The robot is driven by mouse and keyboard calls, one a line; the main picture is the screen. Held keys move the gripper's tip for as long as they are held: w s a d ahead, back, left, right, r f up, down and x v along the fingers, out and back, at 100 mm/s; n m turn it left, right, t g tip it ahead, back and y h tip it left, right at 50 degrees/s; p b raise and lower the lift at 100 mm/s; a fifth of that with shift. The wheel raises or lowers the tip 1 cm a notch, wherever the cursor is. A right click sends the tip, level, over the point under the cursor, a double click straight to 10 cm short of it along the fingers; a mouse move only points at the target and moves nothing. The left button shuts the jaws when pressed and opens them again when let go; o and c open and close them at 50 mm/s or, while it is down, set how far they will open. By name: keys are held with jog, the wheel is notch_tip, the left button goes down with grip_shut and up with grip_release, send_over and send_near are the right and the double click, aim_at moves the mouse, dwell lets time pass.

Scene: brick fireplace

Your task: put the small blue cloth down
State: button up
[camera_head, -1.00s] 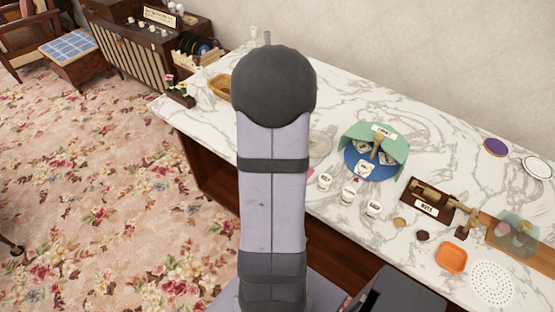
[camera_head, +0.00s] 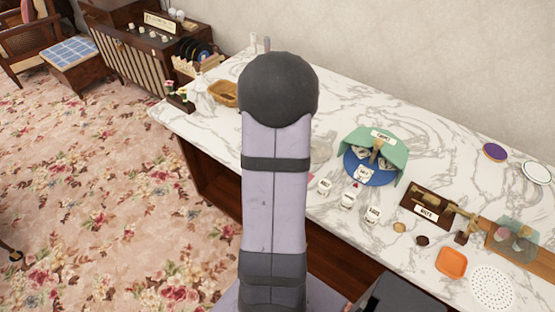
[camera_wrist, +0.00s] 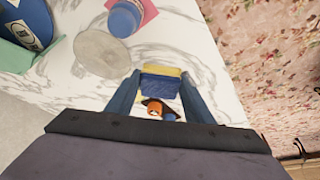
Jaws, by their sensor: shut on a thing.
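In the wrist view my gripper (camera_wrist: 160,78) points at the counter, its two fingers on either side of a small blue cloth (camera_wrist: 161,87). The cloth looks folded, with a yellow strip along its far edge. The fingers are shut on it. An orange and white thing (camera_wrist: 155,109) shows just behind the cloth, partly hidden; I cannot tell what it is. In the head view my own arm hides the gripper and the cloth.
The white marble counter (camera_head: 450,165) holds a blue and green tray (camera_head: 400,150), small white jars, an orange dish (camera_head: 453,262) and a wicker basket (camera_head: 222,92). In the wrist view a grey round disc (camera_wrist: 102,57) and a blue-topped pot (camera_wrist: 124,19) lie left of the cloth.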

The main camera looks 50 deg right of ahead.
jog(key=shift+f, duration=3.9)
jog(key=shift+f+b, duration=0.15)
jog(key=shift+b, duration=0.15)
jog(key=o, duration=1.1)
jog(key=shift+r, duration=0.4)
jog(key=v, duration=1.1)
jog(key=shift+s+a+r, duration=0.15)
jog(key=shift+r, duration=0.05)
